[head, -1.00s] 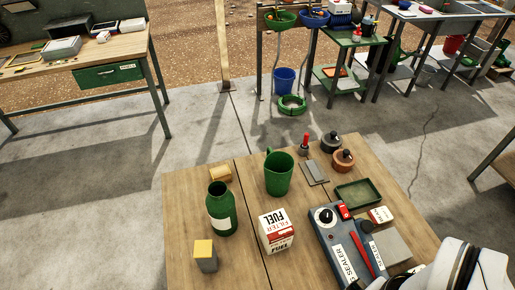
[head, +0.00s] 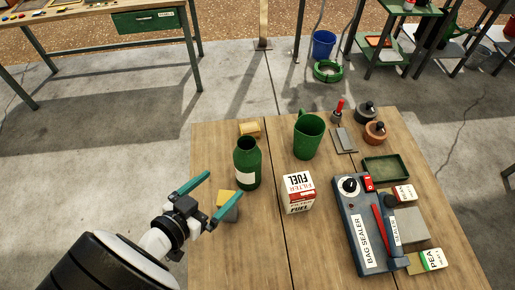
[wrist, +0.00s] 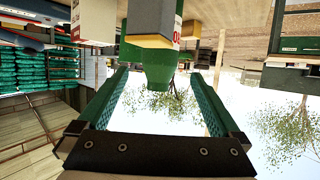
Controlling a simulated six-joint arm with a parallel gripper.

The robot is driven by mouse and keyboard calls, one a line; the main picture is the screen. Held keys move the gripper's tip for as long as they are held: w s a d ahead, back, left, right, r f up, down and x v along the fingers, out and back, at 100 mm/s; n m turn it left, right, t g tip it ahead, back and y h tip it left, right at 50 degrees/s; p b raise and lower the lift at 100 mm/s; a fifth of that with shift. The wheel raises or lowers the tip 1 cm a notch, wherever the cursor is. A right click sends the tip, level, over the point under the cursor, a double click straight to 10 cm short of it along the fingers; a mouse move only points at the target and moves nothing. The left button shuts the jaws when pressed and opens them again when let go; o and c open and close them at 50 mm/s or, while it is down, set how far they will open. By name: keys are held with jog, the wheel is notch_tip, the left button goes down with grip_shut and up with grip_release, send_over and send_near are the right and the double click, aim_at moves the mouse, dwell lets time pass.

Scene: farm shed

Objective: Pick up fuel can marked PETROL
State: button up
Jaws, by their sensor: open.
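I can read no PETROL marking in either view. A dark green bottle (head: 246,165) with a pale label stands upright on the wooden table; its lettering is unreadable here. It also shows upside down in the wrist view (wrist: 150,58), beyond and between my fingers. My gripper (head: 224,184) is open and empty, just left of the bottle, with its fingers pointing towards it. A grey block with a yellow top (head: 227,205) sits close to the lower finger and is partly hidden by it. A green jug (head: 307,139) stands right of the bottle.
A white-and-red FUEL FILTER box (head: 297,193) stands right of the bottle. A small tan block (head: 249,129) lies behind it. A bag sealer (head: 362,225), a green tray (head: 386,170) and small boxes crowd the table's right side. The front middle of the table is clear.

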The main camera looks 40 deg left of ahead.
aim_at(240, 169)
jog(key=x, duration=1.1)
jog(key=shift+w+a+f, duration=0.1)
jog(key=shift+a+f, duration=0.05)
jog(key=shift+f, duration=0.3)
jog(key=c, duration=1.4)
jog(key=shift+c, duration=0.2)
jog(key=shift+r, duration=0.1)
